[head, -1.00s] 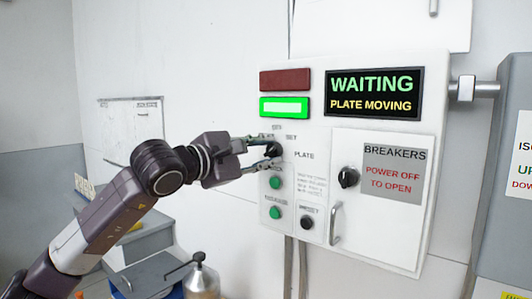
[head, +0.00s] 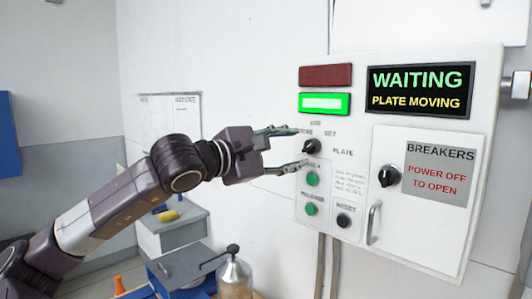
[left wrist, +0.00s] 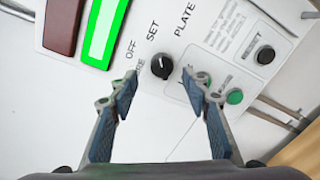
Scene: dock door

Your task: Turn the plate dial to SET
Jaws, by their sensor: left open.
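The black plate dial (head: 312,146) is on the white control panel, left of the word PLATE and below SET. It also shows in the left wrist view (left wrist: 161,66), near OFF and SET lettering. I cannot tell for certain which label its pale mark points to. My left gripper (head: 299,147) is open and empty, its fingers above and below the dial in the head view and just short of it. In the left wrist view the fingertips (left wrist: 160,78) are spread to either side of the dial, apart from it. My right gripper is not in view.
The display (head: 420,91) reads WAITING, PLATE MOVING. A green lamp (head: 324,104) is lit below a dark red one (head: 326,75). Green buttons (head: 312,179) and a black RESET knob (head: 344,220) sit below the dial. The breaker door (head: 420,225) is closed.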

